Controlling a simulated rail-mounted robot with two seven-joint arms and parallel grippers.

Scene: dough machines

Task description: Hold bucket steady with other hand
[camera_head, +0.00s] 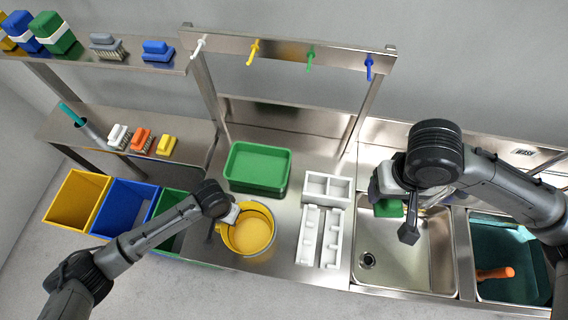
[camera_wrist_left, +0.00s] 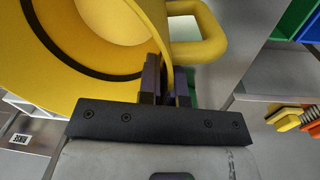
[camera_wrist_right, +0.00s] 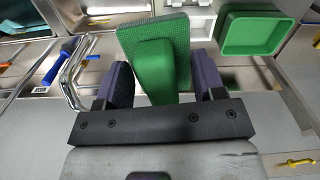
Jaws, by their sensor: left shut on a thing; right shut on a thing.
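The yellow bucket (camera_head: 262,212) stands upright on the steel counter in the head view, left of the white trays. My left gripper (camera_head: 231,213) is at its left rim. In the left wrist view my left gripper (camera_wrist_left: 166,88) is shut on the wall of the bucket (camera_wrist_left: 115,22), beside its yellow handle. My right gripper (camera_head: 392,200) is over the sink, apart from the bucket. In the right wrist view my right gripper (camera_wrist_right: 160,82) is shut on a green brush or pad (camera_wrist_right: 155,62). This green item (camera_head: 388,209) is partly hidden by my arm in the head view.
A green tray (camera_head: 257,187) stands behind the bucket. White trays (camera_head: 310,235) lie between bucket and sink (camera_head: 440,275). A teal basin (camera_head: 520,288) with an orange-handled item is at right. Yellow, blue and green bins stand at left. Coloured hooks hang on the rail above.

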